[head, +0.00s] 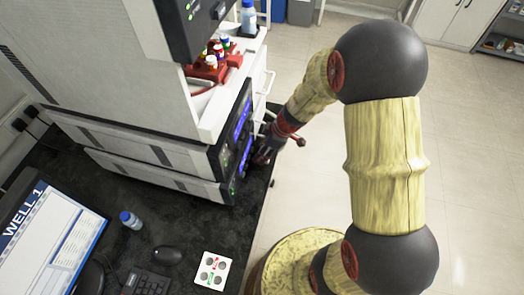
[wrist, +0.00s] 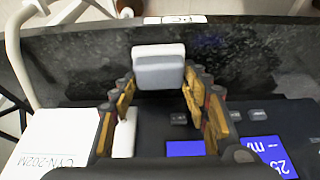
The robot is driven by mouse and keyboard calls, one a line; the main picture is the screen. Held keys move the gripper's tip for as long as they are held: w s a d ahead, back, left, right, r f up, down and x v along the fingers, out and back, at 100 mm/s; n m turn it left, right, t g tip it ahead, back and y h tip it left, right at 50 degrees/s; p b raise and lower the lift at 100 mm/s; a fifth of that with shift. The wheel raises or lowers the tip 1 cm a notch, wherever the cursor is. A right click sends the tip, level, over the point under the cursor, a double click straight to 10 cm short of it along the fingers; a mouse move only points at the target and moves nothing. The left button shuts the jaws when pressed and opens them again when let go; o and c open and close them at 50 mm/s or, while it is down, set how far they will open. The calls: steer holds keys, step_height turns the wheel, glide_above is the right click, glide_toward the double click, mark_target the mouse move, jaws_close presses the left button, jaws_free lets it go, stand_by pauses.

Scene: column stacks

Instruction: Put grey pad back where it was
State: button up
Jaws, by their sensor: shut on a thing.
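The grey pad (wrist: 159,70), a small light-grey block with rounded corners, shows in the wrist view between the fingertips of my gripper (wrist: 158,88). The fingers are shut on it from the left and right. Behind it is the dark bench top. In the head view my gripper (head: 264,153) is low beside the instrument stack's front, close to the bench edge, and partly hidden by my arm. The pad cannot be made out in the head view.
The instrument stack (head: 140,150) has blue displays (head: 243,118) close to my gripper.

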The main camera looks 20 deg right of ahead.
steer(key=o, duration=1)
steer(key=shift+p, duration=0.6)
steer(key=p+v, duration=0.2)
steer(key=v, duration=0.5)
steer(key=shift+s+d+r, duration=0.2)
steer(key=shift+r, duration=0.1)
steer(key=s+a+r+m+t+h, duration=0.1)
steer(key=s+a+r+m, duration=0.15)
steer(key=r, duration=0.65)
steer(key=s+a+r+m, duration=0.15)
steer(key=s+r, duration=0.25)
steer(key=r, duration=0.5)
steer(key=s+d+r+m+t+h, duration=0.2)
steer(key=s+r+m, duration=0.5)
steer(key=s, duration=0.5)
step_height(320, 180, up, 3)
steer(key=shift+d+f+h, duration=0.15)
steer(key=shift+d+h, duration=0.15)
steer(key=shift+d, duration=0.05)
